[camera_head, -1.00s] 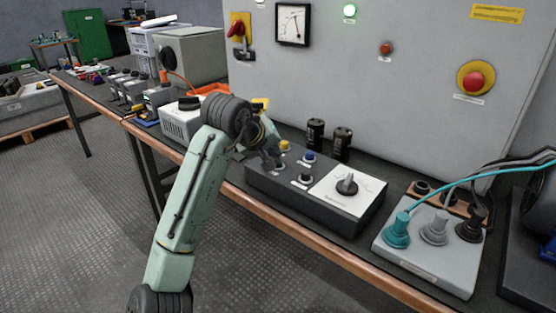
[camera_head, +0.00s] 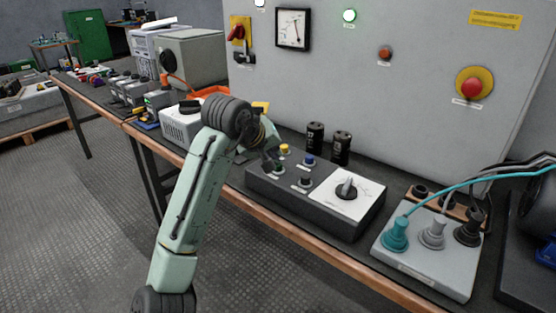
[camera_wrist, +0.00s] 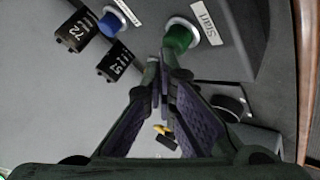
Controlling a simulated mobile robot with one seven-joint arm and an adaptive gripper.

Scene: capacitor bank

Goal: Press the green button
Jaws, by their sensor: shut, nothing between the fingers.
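The green button (camera_wrist: 178,38) with a white "Start" label shows in the wrist view, just beyond my fingertips. In the head view the green button (camera_head: 279,168) is small, on the dark control box (camera_head: 335,222), close beside the fingers. My gripper (camera_wrist: 163,66) is shut and empty, its tips pointing at the near edge of the button. I cannot tell whether they touch it. In the head view my gripper (camera_head: 270,155) is partly hidden behind my own wrist.
A rotary knob (camera_head: 346,187) sits to the right. Two black capacitors (camera_head: 328,144) stand behind the box. A red emergency button (camera_head: 473,86) is on the grey cabinet.

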